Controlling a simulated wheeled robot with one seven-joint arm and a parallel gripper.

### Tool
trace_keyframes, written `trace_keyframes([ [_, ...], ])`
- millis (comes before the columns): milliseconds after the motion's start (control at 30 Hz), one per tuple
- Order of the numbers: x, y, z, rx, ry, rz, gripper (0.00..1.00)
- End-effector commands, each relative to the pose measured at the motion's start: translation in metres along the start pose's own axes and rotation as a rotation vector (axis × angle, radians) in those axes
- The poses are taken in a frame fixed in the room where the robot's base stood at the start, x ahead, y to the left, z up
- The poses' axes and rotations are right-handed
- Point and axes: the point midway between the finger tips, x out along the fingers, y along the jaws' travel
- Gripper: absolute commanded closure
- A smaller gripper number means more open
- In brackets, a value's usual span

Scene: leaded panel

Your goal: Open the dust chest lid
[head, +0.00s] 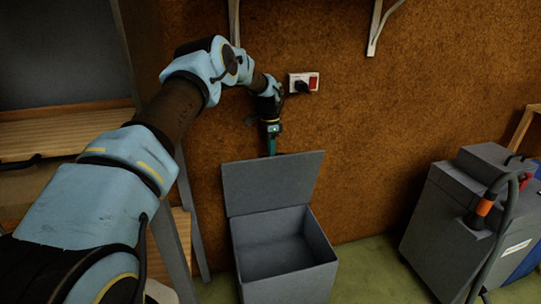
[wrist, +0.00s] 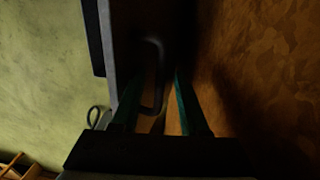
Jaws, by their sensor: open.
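The grey dust chest (head: 290,284) stands on the floor against the brown wall. Its lid (head: 268,184) is raised near upright at the back, and the inside that shows looks empty. My gripper (head: 271,147) is at the lid's top edge, on the wall side, and the lid hides its fingertips in the head view. In the wrist view my gripper (wrist: 160,78) is open, with its two teal fingers apart. A grey loop handle (wrist: 158,82) on the lid (wrist: 128,40) shows between the fingers. Whether a finger touches the handle I cannot tell.
A grey machine with a hose (head: 452,218) stands at the right. A wooden shelf unit (head: 50,134) is at the left. Green floor (head: 365,270) is clear between chest and machine.

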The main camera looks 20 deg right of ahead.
Motion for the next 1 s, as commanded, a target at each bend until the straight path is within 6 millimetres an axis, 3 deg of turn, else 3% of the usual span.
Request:
trace_keyframes([
  [167,-0.007,0.000,-0.001,0.001,0.002,-0.002,0.55],
  [600,-0.069,-0.001,0.000,0.000,0.001,-0.002,0.55],
  [1000,-0.075,0.000,0.000,0.000,0.000,0.000,0.55],
])
